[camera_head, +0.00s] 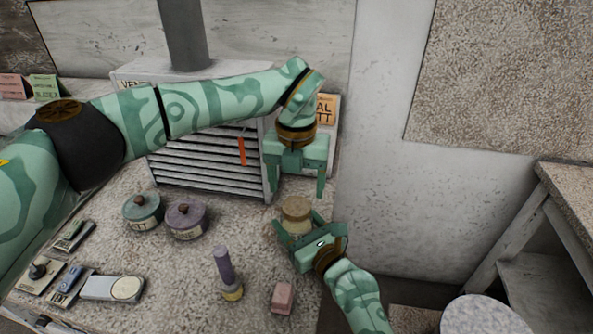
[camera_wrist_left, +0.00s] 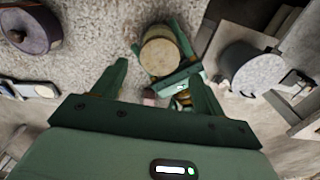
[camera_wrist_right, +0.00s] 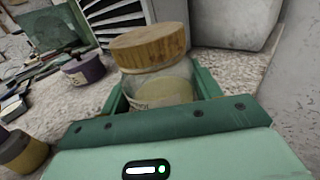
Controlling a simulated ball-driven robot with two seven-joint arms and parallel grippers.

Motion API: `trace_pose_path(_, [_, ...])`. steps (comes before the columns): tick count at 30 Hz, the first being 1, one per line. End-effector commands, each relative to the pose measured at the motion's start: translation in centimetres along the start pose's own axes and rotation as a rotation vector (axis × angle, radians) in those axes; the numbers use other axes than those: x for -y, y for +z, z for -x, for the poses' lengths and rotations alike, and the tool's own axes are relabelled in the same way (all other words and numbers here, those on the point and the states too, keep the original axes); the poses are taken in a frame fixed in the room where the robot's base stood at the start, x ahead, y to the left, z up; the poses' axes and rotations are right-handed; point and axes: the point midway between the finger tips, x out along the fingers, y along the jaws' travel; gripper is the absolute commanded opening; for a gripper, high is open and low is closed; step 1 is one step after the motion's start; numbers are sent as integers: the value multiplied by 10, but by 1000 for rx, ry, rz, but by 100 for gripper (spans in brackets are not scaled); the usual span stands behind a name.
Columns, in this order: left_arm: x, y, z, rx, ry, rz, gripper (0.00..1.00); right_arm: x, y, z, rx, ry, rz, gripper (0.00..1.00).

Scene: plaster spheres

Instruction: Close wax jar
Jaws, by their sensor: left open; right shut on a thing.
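The wax jar (camera_wrist_right: 160,88) is a clear jar with pale yellow contents and a label. A wooden lid (camera_wrist_right: 148,46) sits on its top, and looks slightly tilted in the right wrist view. My right gripper (camera_head: 297,228) is shut around the jar body near the table's right edge. The lid also shows in the head view (camera_head: 296,207) and in the left wrist view (camera_wrist_left: 161,54). My left gripper (camera_head: 293,187) is open and empty, pointing down above and behind the jar. I cannot tell whether the lid is fully seated.
A teal pot (camera_head: 142,213) and a purple pot (camera_head: 186,221) stand left of the jar. A purple-handled tool (camera_head: 224,266) and a pink block (camera_head: 283,297) are in front. A slatted cabinet (camera_head: 205,167) stands behind. The floor drops away at right.

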Motion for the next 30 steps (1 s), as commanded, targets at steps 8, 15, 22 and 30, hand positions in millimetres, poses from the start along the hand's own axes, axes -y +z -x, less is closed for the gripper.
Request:
trace_pose_path(8, [0,0,-40,-1,0,1,72,0,0,0,0,0,1,0])
trace_pose_path(15, [0,0,-50,1,0,0,72,0,0,0,0,0,1,0])
trace_pose_path(22, [0,0,-50,1,0,0,66,0,0,0,0,0,1,0])
trace_pose_path(30, [0,0,-50,1,0,-1,27,0,0,0,0,0,1,0])
